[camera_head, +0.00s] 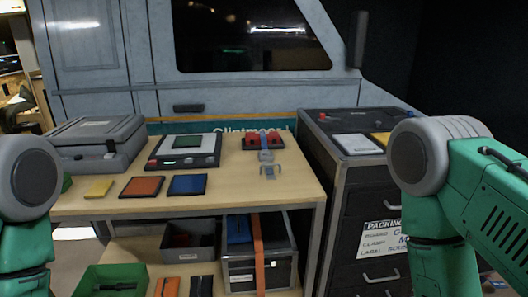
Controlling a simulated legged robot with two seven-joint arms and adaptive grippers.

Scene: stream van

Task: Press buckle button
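A dark block with red parts (250,142) and a blue strip (264,142) down its middle sits at the back right of the wooden table. A small grey buckle-like piece (266,156) lies just in front of it, and a second grey piece (271,173) lies nearer to me. They are too small to make out a button for certain. My green and grey arms show at the left and right edges, but neither gripper is in view.
The wooden table (225,197) also holds a grey case (95,132), a device with a green screen (187,142), and orange (142,187), blue (187,184) and yellow (98,188) pads. A dark drawer cabinet (372,205) stands right of it. The front right tabletop is clear.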

